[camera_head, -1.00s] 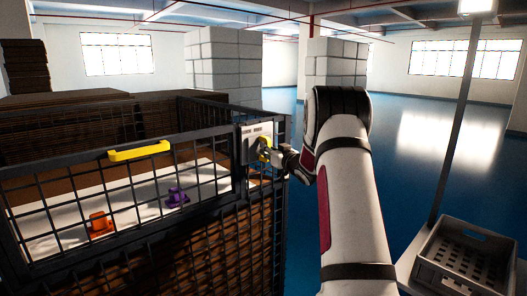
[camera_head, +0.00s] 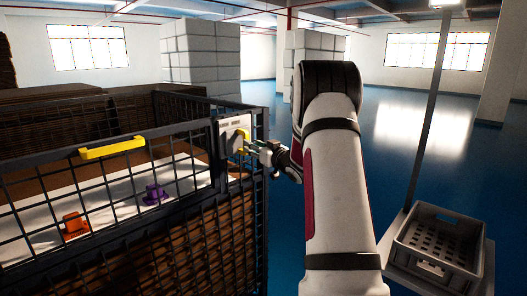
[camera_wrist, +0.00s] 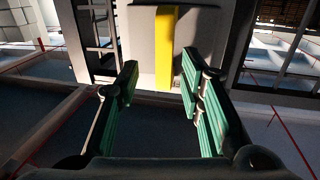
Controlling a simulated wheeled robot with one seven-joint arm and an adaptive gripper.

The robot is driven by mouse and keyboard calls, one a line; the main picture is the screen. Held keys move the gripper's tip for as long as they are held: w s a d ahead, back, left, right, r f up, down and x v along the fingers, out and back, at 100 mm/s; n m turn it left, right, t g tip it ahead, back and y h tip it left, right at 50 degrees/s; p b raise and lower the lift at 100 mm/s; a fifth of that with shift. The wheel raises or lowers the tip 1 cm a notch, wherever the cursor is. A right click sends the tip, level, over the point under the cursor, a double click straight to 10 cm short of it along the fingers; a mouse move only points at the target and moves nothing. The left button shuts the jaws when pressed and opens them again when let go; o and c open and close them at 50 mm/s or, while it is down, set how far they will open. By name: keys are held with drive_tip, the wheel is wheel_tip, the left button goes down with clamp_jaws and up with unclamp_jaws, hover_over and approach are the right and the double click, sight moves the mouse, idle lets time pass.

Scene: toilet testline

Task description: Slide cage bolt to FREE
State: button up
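The cage bolt has a yellow handle (camera_head: 243,142) on a pale plate (camera_head: 231,127) at the right corner of the black mesh cage (camera_head: 216,160). In the wrist view the yellow handle (camera_wrist: 165,48) stands as a vertical bar on the pale plate (camera_wrist: 140,40). My gripper (camera_head: 255,147) is just right of the handle in the head view. In the wrist view my gripper (camera_wrist: 158,78) has its two green-padded fingers apart, with the handle showing in the gap, seemingly beyond or level with the tips. Contact cannot be told. Lettering on the plate is unreadable.
An orange part (camera_head: 75,224) and a purple part (camera_head: 155,194) lie on a white sheet inside. A grey crate (camera_head: 438,245) stands at the right beside a post (camera_head: 428,120). The blue floor is open behind.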

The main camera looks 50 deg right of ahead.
drive_tip(key=s+a, duration=0.1)
drive_tip(key=s, duration=0.5)
drive_tip(key=shift+s, duration=0.15)
drive_tip(key=shift+a, duration=0.15)
